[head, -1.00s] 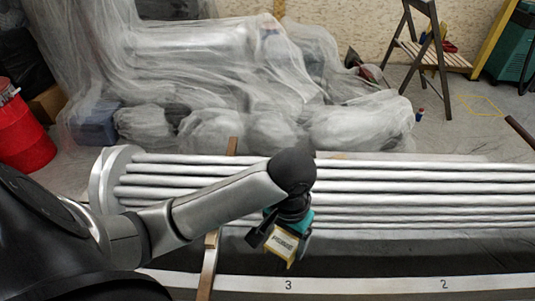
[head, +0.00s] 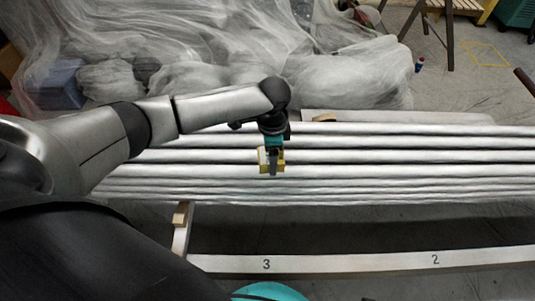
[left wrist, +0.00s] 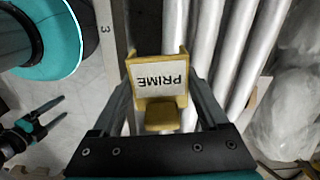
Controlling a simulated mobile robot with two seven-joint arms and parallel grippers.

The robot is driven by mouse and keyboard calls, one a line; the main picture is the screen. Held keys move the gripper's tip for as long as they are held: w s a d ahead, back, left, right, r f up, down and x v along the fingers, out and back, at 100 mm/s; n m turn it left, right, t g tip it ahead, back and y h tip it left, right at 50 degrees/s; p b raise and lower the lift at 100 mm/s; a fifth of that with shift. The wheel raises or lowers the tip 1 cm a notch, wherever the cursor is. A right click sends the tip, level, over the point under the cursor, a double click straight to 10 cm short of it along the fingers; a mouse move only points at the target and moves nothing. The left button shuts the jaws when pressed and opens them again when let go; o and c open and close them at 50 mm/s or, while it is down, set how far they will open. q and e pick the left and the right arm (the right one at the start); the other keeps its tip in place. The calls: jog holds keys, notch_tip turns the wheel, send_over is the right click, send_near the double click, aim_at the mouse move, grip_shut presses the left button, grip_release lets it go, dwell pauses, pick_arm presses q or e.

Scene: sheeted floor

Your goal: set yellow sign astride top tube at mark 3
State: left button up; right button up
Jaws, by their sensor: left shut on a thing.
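The yellow sign (head: 263,157) with a white face is in my left gripper (head: 271,170), over the bundle of silver tubes (head: 400,171). In the left wrist view the sign (left wrist: 161,104) reads PRIME upside down, between the gripper's two fingers. I cannot tell whether the sign touches a tube or which tube is the top one. The mark 3 (head: 267,264) is on the pale strip in front of the tubes, nearly straight below the sign in the head view. My right gripper (left wrist: 56,113) shows in the left wrist view, empty, its fingers apart.
The pale strip (head: 350,262) also bears a mark 2 (head: 435,260). A wooden support (head: 182,228) stands under the tubes at the left. Sheeted objects (head: 240,65) lie behind. The tubes right of the sign are clear.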

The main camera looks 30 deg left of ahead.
pick_arm(q)
jog(key=shift+w+a+f+m, duration=0.35)
jog(key=shift+w+a, duration=0.2)
jog(key=shift+w+a+f+m, duration=0.3)
jog(key=shift+w+a+m, duration=0.05)
jog(key=shift+w+a, duration=0.2)
pick_arm(e)
jog(key=shift+w+a+r, duration=0.15)
jog(key=shift+w+r, duration=0.05)
jog(key=shift+r, duration=0.2)
jog(key=shift+w+a+r, duration=0.15)
jog(key=shift+w+r, duration=0.05)
jog(key=shift+r, duration=0.2)
jog(key=shift+f, duration=0.1)
